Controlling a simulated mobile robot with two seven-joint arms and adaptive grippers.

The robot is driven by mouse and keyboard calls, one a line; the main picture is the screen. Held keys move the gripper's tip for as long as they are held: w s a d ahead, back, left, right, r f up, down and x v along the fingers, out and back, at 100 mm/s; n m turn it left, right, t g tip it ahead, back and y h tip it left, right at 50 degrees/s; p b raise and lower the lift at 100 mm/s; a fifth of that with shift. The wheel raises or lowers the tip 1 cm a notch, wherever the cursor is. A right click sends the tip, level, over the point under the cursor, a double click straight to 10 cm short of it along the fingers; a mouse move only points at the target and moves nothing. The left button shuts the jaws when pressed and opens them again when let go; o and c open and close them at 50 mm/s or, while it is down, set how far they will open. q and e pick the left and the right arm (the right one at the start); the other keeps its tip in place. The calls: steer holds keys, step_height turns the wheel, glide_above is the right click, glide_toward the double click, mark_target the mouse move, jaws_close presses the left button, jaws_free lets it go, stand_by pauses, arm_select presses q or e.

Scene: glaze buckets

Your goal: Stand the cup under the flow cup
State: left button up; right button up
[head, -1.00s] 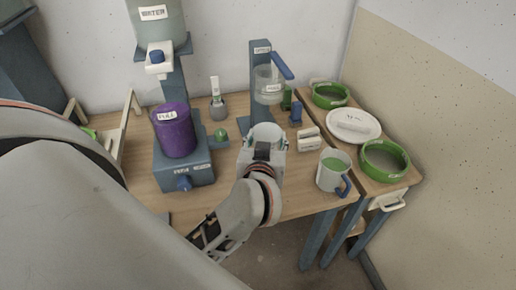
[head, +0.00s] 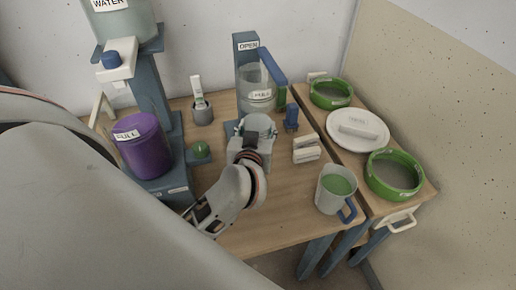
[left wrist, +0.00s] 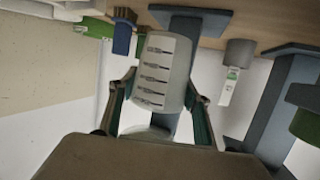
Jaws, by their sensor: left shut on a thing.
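My left gripper (head: 256,135) is shut on a pale cup (head: 262,121), holding it just in front of and below the flow cup. The left wrist view, which is upside down, shows the held cup (left wrist: 163,72) with dark scale marks between the two fingers (left wrist: 163,98). The flow cup (head: 254,83) is clear, labelled FULL, and hangs on a blue-grey stand (head: 245,48) labelled OPEN with a blue lever (head: 272,65). Whether the held cup touches the stand's base is hidden by my gripper. My right gripper is not in view.
A purple FULL bucket (head: 145,155) and a WATER tank (head: 122,25) stand at left. A green ball-like knob (head: 200,150) and a small grey pot (head: 202,112) are nearby. A mug of green liquid (head: 335,187), a white block (head: 306,150) and green bowls (head: 394,176) lie right.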

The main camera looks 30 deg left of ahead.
arm_select(q)
step_height(320, 180, down, 2)
step_height(320, 180, down, 5)
steer(key=shift+r+b, duration=0.15)
steer(key=shift+b, duration=1.05)
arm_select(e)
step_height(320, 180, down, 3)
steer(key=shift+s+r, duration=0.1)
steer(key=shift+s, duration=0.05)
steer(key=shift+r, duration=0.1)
arm_select(q)
steer(key=o, duration=1)
steer(key=shift+o, duration=0.2)
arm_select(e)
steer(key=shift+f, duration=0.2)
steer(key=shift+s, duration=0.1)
